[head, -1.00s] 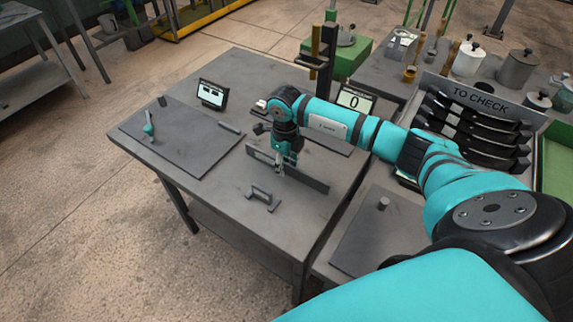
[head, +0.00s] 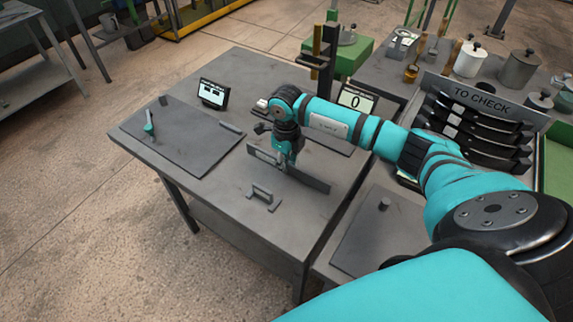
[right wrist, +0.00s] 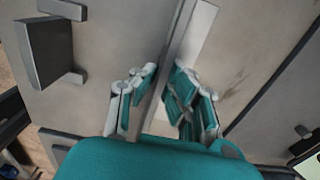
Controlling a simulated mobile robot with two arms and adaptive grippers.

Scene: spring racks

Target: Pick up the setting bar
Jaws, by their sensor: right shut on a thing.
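The setting bar, a long thin grey bar (head: 308,181), stands on edge on the grey table. My right gripper (head: 282,168) is over its middle, pointing down. In the right wrist view, the bar (right wrist: 186,48) runs between the teal fingers of my right gripper (right wrist: 162,100), which are shut on it. The bar appears to be at table height; I cannot tell whether its lower edge touches the table. My left gripper is not in view.
A dark plate (head: 185,145) with a small teal lever (head: 149,127) lies at the left. A small display (head: 213,94) stands behind it. A "TO CHECK" rack (head: 475,125) is at the right.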

